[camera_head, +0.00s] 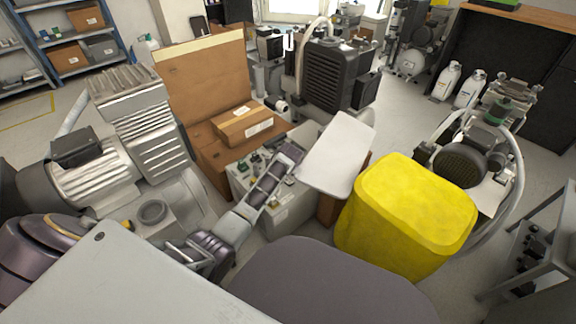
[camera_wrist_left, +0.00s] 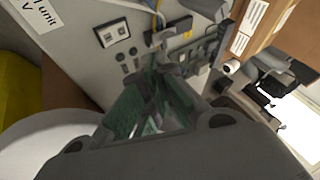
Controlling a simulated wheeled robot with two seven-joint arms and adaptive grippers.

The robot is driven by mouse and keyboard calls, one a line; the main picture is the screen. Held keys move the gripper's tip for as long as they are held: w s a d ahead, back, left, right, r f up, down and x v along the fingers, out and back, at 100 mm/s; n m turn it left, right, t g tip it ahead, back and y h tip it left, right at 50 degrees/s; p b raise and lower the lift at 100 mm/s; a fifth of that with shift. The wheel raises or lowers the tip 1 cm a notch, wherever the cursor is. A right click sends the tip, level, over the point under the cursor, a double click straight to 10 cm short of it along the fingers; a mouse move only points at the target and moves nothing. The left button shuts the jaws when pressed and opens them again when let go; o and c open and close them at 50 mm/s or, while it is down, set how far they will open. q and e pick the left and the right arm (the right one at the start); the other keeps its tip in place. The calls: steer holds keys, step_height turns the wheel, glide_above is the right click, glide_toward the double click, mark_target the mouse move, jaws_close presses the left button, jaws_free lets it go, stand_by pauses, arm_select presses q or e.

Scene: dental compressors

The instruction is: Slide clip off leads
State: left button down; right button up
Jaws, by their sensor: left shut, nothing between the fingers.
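The grey control box (camera_head: 285,215) stands in the middle of the head view, with my left arm lying across it. Its panel (camera_wrist_left: 85,50) fills the upper left of the left wrist view, with sockets and small knobs. Thin yellow and blue leads (camera_wrist_left: 158,14) run down to the panel at the top of that view. A small pale piece (camera_wrist_left: 155,39) at the leads may be the clip; I cannot tell for sure. My left gripper (camera_wrist_left: 160,76), with green finger pads, is shut and empty just below this piece. My right gripper is not in view.
A cardboard box (camera_head: 244,123) sits behind the control box. A yellow bin (camera_head: 405,210) stands to its right, and a pale flat panel (camera_head: 338,152) is close by. A large metal compressor (camera_head: 140,120) stands on the left. Open floor (camera_head: 405,125) shows at the back right.

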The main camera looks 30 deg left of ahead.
arm_select(q)
steer(key=shift+b+x, duration=2.15)
steer(key=shift+x, duration=1.55)
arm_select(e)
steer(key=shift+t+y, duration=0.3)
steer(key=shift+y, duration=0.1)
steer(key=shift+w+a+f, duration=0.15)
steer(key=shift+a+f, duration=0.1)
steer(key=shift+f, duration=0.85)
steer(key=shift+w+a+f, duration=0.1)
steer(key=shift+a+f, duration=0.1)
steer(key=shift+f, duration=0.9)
